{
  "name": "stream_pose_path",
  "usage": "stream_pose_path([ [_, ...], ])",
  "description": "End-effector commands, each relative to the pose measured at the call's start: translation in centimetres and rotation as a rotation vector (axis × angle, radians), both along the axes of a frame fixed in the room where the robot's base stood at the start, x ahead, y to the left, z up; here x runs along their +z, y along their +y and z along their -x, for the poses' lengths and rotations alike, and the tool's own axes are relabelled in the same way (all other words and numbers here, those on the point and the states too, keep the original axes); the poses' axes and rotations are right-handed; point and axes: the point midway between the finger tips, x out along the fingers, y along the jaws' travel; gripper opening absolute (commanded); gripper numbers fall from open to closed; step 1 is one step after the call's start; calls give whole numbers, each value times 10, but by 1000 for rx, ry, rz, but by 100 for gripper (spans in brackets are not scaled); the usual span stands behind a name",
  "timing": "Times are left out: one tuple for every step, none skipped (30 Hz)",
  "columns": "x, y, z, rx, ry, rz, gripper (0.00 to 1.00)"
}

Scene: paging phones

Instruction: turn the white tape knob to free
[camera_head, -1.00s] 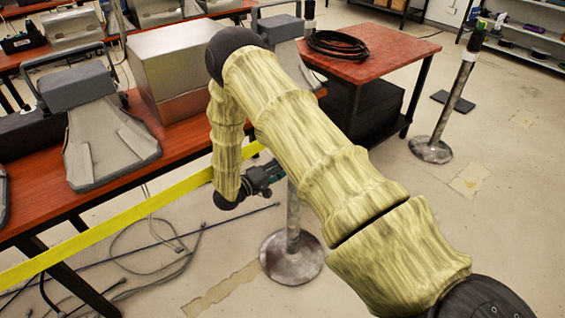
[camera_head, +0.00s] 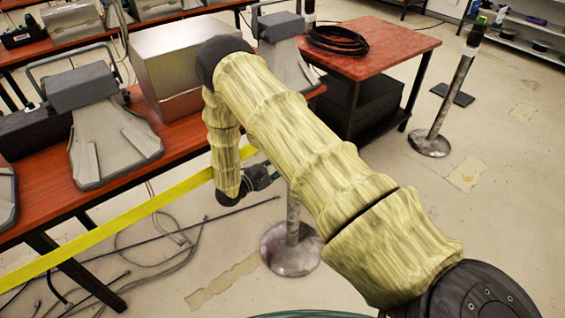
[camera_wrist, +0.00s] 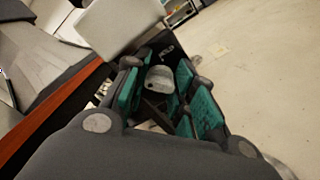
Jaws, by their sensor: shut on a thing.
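The white tape knob (camera_wrist: 160,78) shows between the teal finger pads of my gripper (camera_wrist: 157,88) in the wrist view. The fingers are shut on it. Dark lettering that looks like "HOLD" is on the black part (camera_wrist: 172,52) just behind the knob; I cannot read how far the knob is turned. In the head view my gripper (camera_head: 264,178) is at the upper part of a metal post (camera_head: 293,222), and my arm hides the post's top and the knob. A yellow tape (camera_head: 110,227) runs from the left towards this post.
A red-brown table (camera_head: 180,142) with grey devices and a metal box (camera_head: 172,62) stands behind the tape. A red table (camera_head: 385,45) with coiled black cable is at the back. Another post (camera_head: 452,95) stands to the right.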

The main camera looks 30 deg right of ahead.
Motion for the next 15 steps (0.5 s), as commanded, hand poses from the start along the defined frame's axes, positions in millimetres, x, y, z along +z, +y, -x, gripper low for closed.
stream_pose_path([
  [-1, 1, 0, 2, 26, -1, 2],
  [-1, 1, 0, 2, 41, 1, 2],
  [-1, 1, 0, 2, 58, 2, 2],
  [-1, 1, 0, 2, 70, 3, 2],
  [-1, 1, 0, 2, 81, 4, 2],
  [-1, 1, 0, 2, 94, 5, 2],
  [-1, 1, 0, 2, 103, 5, 2],
  [-1, 1, 0, 2, 110, 6, 2],
  [-1, 1, 0, 2, 118, 7, 2],
  [-1, 1, 0, 2, 124, 7, 2],
  [-1, 1, 0, 2, 129, 7, 2],
  [-1, 1, 0, 2, 134, 8, 2],
  [-1, 1, 0, 2, 137, 8, 2],
  [-1, 1, 0, 2, 139, 8, 2],
  [-1, 1, 0, 2, 141, 8, 2],
])
